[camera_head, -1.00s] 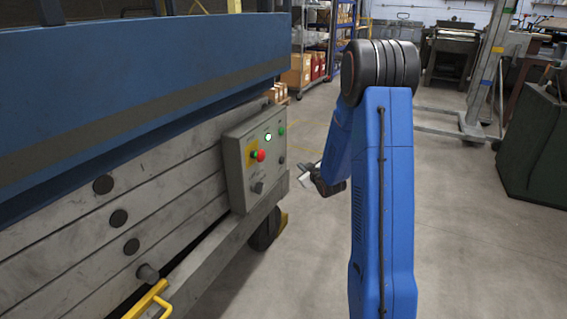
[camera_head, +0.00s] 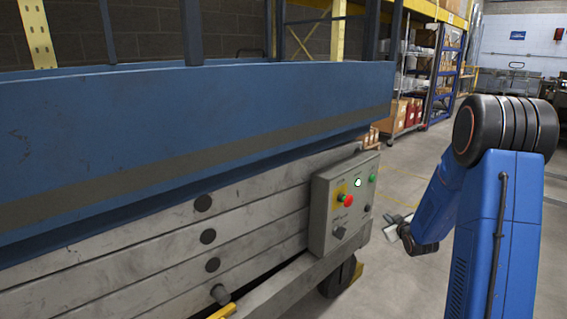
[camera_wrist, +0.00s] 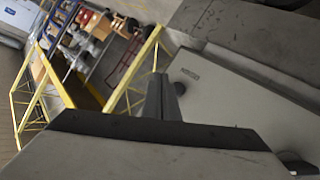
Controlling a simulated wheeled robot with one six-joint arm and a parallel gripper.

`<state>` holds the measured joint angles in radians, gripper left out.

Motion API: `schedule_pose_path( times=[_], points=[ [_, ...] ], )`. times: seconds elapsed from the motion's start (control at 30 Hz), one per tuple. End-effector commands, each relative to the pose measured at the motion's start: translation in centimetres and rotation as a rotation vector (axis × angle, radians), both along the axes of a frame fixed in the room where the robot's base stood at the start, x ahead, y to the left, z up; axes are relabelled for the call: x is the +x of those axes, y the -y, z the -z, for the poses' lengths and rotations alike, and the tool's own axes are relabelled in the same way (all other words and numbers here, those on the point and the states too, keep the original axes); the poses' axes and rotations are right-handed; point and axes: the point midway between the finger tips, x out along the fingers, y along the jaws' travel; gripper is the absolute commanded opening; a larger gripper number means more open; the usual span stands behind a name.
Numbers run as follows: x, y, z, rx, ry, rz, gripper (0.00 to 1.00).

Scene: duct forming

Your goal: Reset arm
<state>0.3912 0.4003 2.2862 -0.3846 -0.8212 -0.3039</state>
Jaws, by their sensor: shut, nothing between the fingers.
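My blue arm (camera_head: 497,225) stands at the right of the head view, with its forearm reaching down behind the elbow. My gripper (camera_head: 392,229) shows small at the end of that forearm, right of the grey control box and apart from it in the picture. In the wrist view my gripper's dark fingers (camera_wrist: 160,98) are together, with nothing visible held between them. The wrist view is tilted.
A blue and grey lift machine (camera_head: 200,110) fills the left. Its control box (camera_head: 322,215) has a red button (camera_head: 347,200) and a lit lamp (camera_head: 358,182). Shelving with boxes (camera_head: 400,112) stands behind. Bare floor (camera_head: 390,290) lies between machine and arm.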

Motion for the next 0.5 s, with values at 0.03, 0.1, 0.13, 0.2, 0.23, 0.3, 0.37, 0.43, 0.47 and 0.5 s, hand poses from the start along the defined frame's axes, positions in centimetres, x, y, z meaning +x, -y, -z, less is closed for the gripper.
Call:
schedule_pose_path(
  times=[0.03, 0.1, 0.13, 0.2, 0.23, 0.3, 0.37, 0.43, 0.47, 0.5],
  points=[
    [-0.3, -0.4, -1.0, 0.000, -0.007, 0.003, 0.00],
    [-0.9, -1.1, -2.1, 0.005, -0.029, 0.013, 0.00],
    [-1.3, -1.4, -2.7, 0.008, -0.040, 0.019, 0.00],
    [-2.3, -2.2, -3.9, 0.017, -0.069, 0.031, 0.00],
    [-2.7, -2.6, -4.4, 0.021, -0.083, 0.038, 0.00],
    [-3.8, -3.4, -5.5, 0.031, -0.111, 0.052, 0.00],
    [-4.9, -4.1, -6.5, 0.040, -0.136, 0.064, 0.00],
    [-6.2, -4.9, -7.5, 0.052, -0.165, 0.077, 0.00],
    [-6.8, -5.3, -7.9, 0.058, -0.177, 0.083, 0.00],
    [-7.6, -5.8, -8.5, 0.064, -0.193, 0.091, 0.00]
  ],
)
